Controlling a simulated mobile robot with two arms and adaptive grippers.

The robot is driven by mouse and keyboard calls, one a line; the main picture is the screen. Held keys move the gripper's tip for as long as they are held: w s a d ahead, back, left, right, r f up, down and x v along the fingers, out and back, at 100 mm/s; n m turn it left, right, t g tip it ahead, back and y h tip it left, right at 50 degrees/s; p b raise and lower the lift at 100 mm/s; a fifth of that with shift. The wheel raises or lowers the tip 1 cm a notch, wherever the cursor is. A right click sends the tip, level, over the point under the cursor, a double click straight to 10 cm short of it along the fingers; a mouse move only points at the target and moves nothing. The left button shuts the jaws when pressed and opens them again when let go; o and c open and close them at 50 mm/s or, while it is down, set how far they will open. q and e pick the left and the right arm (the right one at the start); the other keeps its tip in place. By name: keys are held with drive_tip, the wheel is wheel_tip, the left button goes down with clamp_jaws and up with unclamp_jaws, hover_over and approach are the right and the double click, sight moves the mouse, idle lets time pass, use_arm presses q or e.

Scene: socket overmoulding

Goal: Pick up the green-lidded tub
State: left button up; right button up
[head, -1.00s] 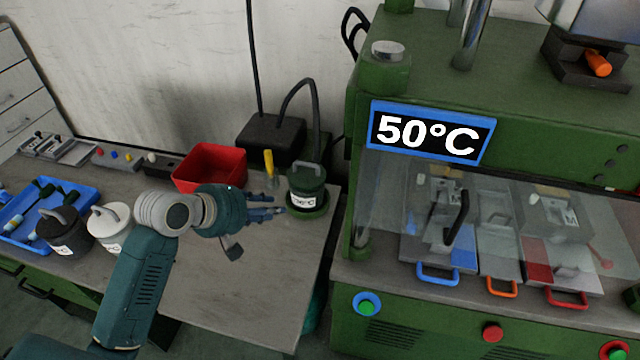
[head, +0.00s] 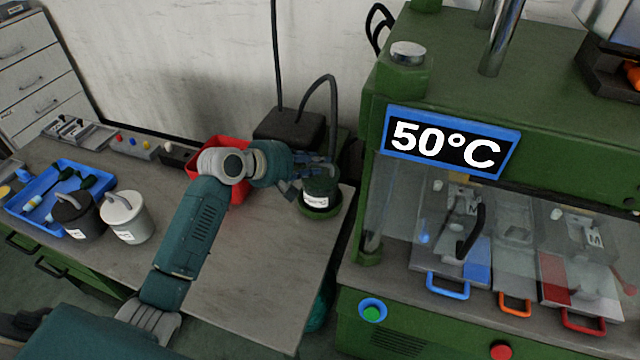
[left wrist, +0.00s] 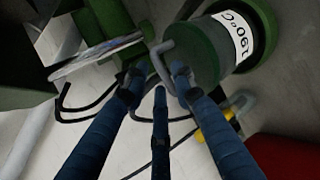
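The green-lidded tub (head: 321,193) stands upright at the right end of the bench, in a green ring-shaped base. Its white label reads 190°C in the left wrist view (left wrist: 236,35), where the tub is upside down. My left gripper (head: 322,166) is at the lid, its blue fingers hiding the handle in the head view. In the left wrist view the fingers (left wrist: 155,80) are spread, with the grey lid handle (left wrist: 158,60) between them. The right fingertip overlaps the lid; whether anything touches the handle is unclear. My right gripper is not in view.
A red bin (head: 240,190) sits behind my left arm. A black-lidded tub (head: 76,216) and a white-lidded tub (head: 127,218) stand by a blue tray (head: 22,212) at left. The green press (head: 350,285) stands close to the right. A black box (head: 290,128) with cables is behind.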

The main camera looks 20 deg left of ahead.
use_arm(q)
drive_tip(key=shift+w+d+f, duration=0.3)
drive_tip(key=shift+w+f, duration=0.1)
drive_tip(key=shift+w, duration=0.15)
clamp_jaws()
drive_tip(key=shift+r, duration=0.15)
drive_tip(key=shift+r, duration=0.1)
